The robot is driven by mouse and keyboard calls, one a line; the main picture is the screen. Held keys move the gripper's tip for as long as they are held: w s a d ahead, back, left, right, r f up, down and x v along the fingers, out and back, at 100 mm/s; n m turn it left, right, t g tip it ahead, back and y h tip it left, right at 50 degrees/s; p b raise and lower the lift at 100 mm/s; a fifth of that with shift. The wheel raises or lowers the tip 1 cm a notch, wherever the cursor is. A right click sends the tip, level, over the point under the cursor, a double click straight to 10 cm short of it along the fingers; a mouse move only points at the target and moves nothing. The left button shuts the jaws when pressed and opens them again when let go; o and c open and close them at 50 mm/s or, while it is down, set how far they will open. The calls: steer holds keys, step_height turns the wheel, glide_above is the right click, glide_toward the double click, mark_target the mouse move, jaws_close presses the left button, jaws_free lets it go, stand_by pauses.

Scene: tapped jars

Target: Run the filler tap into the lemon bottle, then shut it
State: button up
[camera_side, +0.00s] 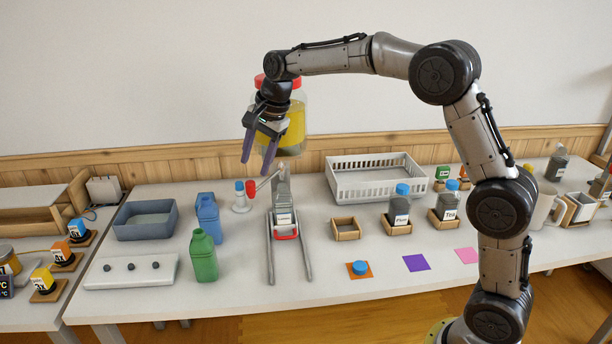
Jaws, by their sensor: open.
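My gripper (256,165) hangs open and empty at upper left centre, its two purple fingers pointing down. Behind it a clear jar of yellow liquid (296,125) shows in part; red lids show above. Below, a grey see-through bottle (282,190) with a white label stands at the far end of a metal rail rack (271,250). I cannot tell the tap's position.
A blue-capped white piece (239,193), blue jug (207,217) and green jug (203,256) stand left. A grey bin (146,235) and white panel with dark knobs (130,283) lie further left. A white basket (335,186) and labelled jars (398,208) stand right.

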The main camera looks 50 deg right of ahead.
mark_target(250, 181)
steer(key=shift+x, duration=2.25)
steer(key=shift+w+f, duration=0.15)
steer(key=shift+f, duration=0.35)
